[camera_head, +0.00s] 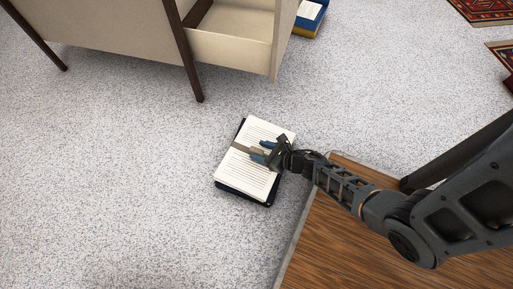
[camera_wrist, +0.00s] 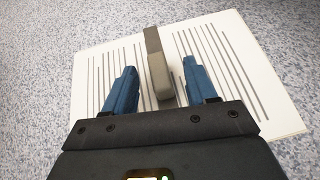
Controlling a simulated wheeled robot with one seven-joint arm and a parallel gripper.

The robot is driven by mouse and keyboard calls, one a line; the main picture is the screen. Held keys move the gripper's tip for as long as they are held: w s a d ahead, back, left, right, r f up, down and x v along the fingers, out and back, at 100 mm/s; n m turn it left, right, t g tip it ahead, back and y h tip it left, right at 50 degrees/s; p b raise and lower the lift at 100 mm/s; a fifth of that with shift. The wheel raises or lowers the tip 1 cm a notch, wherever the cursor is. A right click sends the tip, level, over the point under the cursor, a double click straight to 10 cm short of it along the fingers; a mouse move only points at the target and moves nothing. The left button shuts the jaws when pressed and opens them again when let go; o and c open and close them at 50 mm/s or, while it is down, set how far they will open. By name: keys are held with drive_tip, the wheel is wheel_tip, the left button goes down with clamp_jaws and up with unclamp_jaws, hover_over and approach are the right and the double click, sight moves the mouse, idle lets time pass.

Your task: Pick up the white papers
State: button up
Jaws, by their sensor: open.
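The white papers (camera_head: 264,146) show printed lines and lie on a dark book or folder (camera_head: 240,192) on the floor. A grey-brown band or clip (camera_head: 243,149) crosses the papers. In the wrist view the white papers (camera_wrist: 247,75) fill the middle, and the upright grey-brown piece (camera_wrist: 158,62) stands between my fingers. My gripper (camera_head: 266,152) is over the papers with its blue fingers apart, one on each side of that piece; it also shows in the wrist view (camera_wrist: 158,85). I cannot tell whether the fingertips touch the papers.
A beige cabinet (camera_head: 235,52) with dark legs and an open drawer stands at the top. A blue and yellow book (camera_head: 309,19) lies behind it. A wooden surface (camera_head: 345,240) is at lower right, and patterned rugs (camera_head: 485,10) are at upper right. The speckled floor at left is clear.

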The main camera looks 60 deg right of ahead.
clamp_jaws()
idle(0.4)
drive_tip(key=shift+r, duration=0.1)
idle(0.8)
